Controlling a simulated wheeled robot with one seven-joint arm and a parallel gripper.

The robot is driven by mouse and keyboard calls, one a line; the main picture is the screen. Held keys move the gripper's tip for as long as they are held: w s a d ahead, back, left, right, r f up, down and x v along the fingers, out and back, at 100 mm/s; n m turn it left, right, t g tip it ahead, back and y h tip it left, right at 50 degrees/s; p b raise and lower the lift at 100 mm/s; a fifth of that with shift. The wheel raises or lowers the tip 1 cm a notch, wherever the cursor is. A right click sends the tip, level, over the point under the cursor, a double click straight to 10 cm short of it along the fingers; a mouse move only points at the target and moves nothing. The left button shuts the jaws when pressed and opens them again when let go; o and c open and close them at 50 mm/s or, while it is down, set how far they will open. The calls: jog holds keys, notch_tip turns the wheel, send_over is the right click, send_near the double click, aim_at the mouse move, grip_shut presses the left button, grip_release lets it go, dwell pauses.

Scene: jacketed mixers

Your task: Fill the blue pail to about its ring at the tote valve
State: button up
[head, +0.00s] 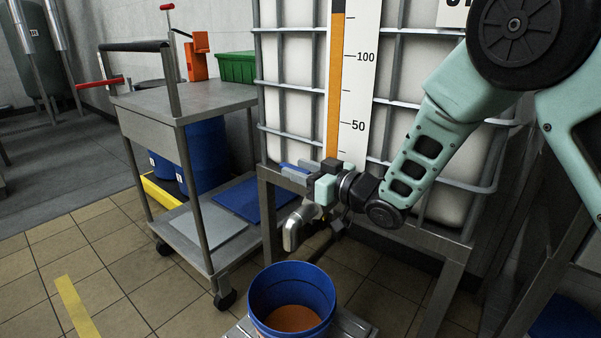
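The blue pail (262,292) stands upright on a grey slatted platform at the bottom centre. Orange-brown liquid (293,318) lies low inside it. No ring mark can be made out from here. The tote's metal valve spout (291,236) points down above the pail's back rim, and no stream shows between them. My gripper (298,172) is at the tote front, above the spout. Its grey fingers lie either side of a blue strip, which looks like the valve lever. Whether they press on it is unclear, and my gripper hides much of the valve body.
The caged white tote (290,100) carries a scale (358,90) with an orange level column running past 100. Open tiled floor (120,260) lies at the lower left.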

jog(key=shift+a, duration=0.1)
grip_shut()
jog(key=shift+s+a+n+g+y+p, duration=0.15)
jog(key=shift+s+n+g+y+p, duration=0.25)
jog(key=shift+n+g, duration=0.45)
jog(key=shift+s+a+n+g+y+p, duration=0.2)
jog(key=shift+n+g+y+p, duration=0.4)
jog(key=shift+g, duration=0.5)
jog(key=shift+s+a+n+g+y+p, duration=0.15)
jog(key=shift+s+n+g+y+p, duration=0.15)
jog(key=shift+n+g+y+p, duration=0.5)
jog(key=shift+h+b, duration=0.3)
grip_release()
